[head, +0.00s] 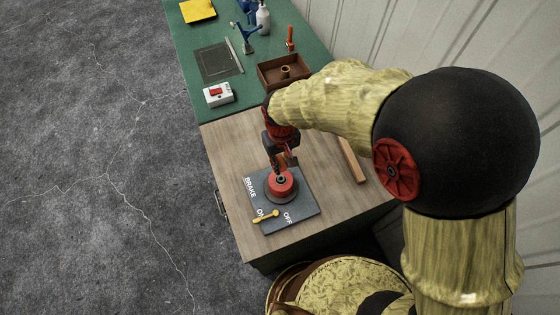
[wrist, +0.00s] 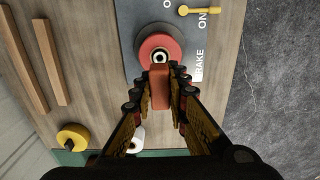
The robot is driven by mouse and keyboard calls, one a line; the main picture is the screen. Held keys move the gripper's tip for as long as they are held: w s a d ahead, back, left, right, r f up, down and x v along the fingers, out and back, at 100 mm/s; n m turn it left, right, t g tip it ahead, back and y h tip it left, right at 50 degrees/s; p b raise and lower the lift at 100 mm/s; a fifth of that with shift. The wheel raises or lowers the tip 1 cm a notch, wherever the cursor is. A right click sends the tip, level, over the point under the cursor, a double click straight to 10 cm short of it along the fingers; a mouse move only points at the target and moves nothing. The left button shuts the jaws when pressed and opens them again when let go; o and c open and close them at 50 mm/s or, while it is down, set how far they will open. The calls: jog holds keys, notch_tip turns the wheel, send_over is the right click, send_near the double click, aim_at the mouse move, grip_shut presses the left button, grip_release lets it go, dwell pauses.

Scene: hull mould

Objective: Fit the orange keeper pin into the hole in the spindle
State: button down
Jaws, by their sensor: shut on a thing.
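My gripper (wrist: 160,88) is shut on the orange keeper pin (wrist: 160,76), which shows as an orange block between the fingertips in the wrist view. In the head view my gripper (head: 284,160) is just behind the spindle, and only a bit of orange shows at its fingers. The spindle (wrist: 160,56) has a red flange around a pale ring with a dark centre. It also shows in the head view (head: 282,184), upright on a dark grey plate (head: 303,207). The pin's tip appears close to the spindle; contact cannot be told. The pin hole is not clearly visible.
A yellow brake lever (head: 265,216) lies on the plate's near side, beside the ON and OFF lettering. Wooden strips (head: 351,160) lie to the right. A brown tray (head: 284,72) and a white switch box (head: 218,95) stand farther back on the green mat (head: 190,50).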

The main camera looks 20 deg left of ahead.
aim_at(281, 161)
jog(key=shift+f+b, duration=1.75)
jog(key=shift+f, duration=1.1)
jog(key=shift+f+b, duration=0.85)
jog(key=shift+f, duration=0.75)
jog(key=c, duration=1.7)
grip_release()
jog(key=shift+o, duration=0.2)
jog(key=shift+r, duration=0.15)
notch_tip(281, 161, up, 12)
jog(key=shift+f, duration=0.15)
